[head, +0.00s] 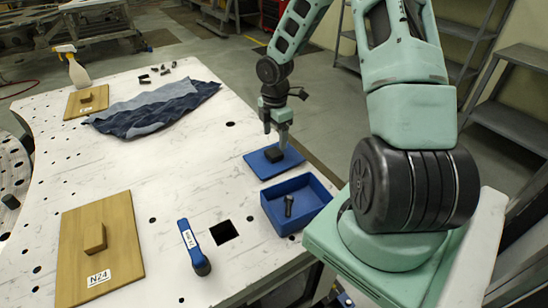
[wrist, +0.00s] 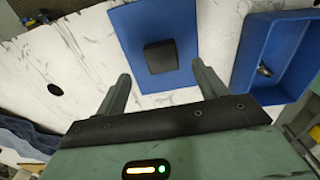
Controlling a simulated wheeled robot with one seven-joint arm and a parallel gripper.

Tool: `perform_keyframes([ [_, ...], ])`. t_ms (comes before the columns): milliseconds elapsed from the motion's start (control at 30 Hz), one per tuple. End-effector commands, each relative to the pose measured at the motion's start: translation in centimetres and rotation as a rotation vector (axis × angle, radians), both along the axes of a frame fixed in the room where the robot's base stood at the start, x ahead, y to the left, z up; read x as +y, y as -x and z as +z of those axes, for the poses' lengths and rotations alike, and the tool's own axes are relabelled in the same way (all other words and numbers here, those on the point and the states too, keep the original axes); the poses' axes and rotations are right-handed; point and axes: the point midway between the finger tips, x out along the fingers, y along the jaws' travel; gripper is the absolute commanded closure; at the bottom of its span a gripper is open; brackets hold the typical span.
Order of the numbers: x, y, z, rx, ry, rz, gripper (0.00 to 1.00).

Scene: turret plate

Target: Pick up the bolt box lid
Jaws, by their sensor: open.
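The bolt box lid (head: 262,164) is a flat blue plate with a black block handle (head: 274,155), lying on the white table beside the open blue box. In the wrist view the lid (wrist: 130,35) lies ahead of the fingers, with its black handle (wrist: 160,57) roughly in line with the gap between them. My gripper (head: 274,139) is above the lid, pointing down, open and empty; in the wrist view its two fingers (wrist: 163,82) are wide apart. The blue bolt box (head: 270,206) holds a dark bolt (head: 289,205), and it also shows in the wrist view (wrist: 245,50).
A square hole (head: 224,232) is near the box. A blue cloth (head: 150,108), another wooden plate (head: 72,108) and a spray bottle (head: 77,72) are farther back.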

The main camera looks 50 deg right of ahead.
Motion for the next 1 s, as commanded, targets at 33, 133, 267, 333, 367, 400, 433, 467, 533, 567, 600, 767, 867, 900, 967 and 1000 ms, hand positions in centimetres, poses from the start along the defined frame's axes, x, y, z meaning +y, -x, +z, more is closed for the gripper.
perform_keyframes([
  [33, 0.1, 0.0, -0.2, 0.0, -0.001, 0.001, 0.29],
  [133, 0.2, 0.0, -0.8, 0.002, -0.001, 0.001, 0.29],
  [267, 0.5, 0.1, -2.5, 0.004, -0.002, 0.003, 0.29],
  [333, 0.6, 0.1, -3.6, 0.003, -0.002, 0.003, 0.29],
  [367, 0.5, 0.1, -4.1, 0.003, -0.002, 0.002, 0.29],
  [400, 0.5, 0.1, -4.6, 0.003, -0.002, 0.002, 0.29],
  [433, 0.5, 0.1, -4.8, 0.002, -0.001, 0.001, 0.29],
  [467, 0.5, 0.1, -5.1, 0.002, -0.001, 0.001, 0.29],
  [533, 0.5, 0.1, -5.4, 0.001, -0.001, 0.001, 0.29],
  [567, 0.5, 0.1, -5.5, 0.001, -0.001, 0.0, 0.29],
  [600, 0.4, 0.1, -5.5, 0.0, -0.001, 0.0, 0.29],
  [767, 0.4, 0.1, -5.5, 0.0, 0.0, 0.0, 0.32],
  [867, 0.4, 0.1, -5.5, 0.0, 0.0, 0.0, 0.6],
  [900, 0.4, 0.1, -5.5, 0.0, 0.0, 0.0, 0.71],
  [967, 0.4, 0.1, -5.5, 0.0, 0.0, 0.0, 0.8],
  [1000, 0.4, 0.1, -5.5, -0.001, 0.0, 0.0, 0.8],
])
